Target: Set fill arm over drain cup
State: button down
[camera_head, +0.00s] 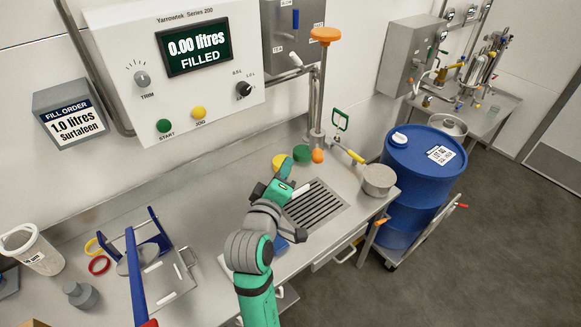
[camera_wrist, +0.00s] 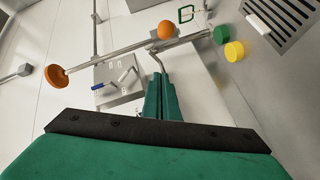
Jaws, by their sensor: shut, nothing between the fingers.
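The fill arm (camera_head: 319,100) appears to be the upright metal pipe at the back of the bench, with an orange knob (camera_head: 325,35) on top and an orange ball (camera_head: 318,156) low down. The same pipe crosses the upper part of the wrist view (camera_wrist: 120,50). A grey round cup (camera_head: 379,180) at the bench's right end may be the drain cup; I cannot tell for sure. My gripper (camera_head: 284,188) is over the bench by the slotted drain grate, left of that cup and below the orange ball. Its green fingers (camera_wrist: 161,98) are shut and empty, apart from the pipe.
Yellow (camera_head: 279,161) and green (camera_head: 302,153) round pieces stand behind my gripper. The drain grate (camera_head: 316,206) lies beside it. A blue drum (camera_head: 424,165) stands right of the bench. A blue-handled fixture (camera_head: 137,262) is at left. The control panel (camera_head: 180,65) reads 0.00 litres.

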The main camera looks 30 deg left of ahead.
jog(key=w+f, duration=0.2)
jog(key=w, duration=0.7)
jog(key=shift+w+d+f, duration=0.15)
jog(key=shift+d+f, duration=0.1)
jog(key=shift+f, duration=0.1)
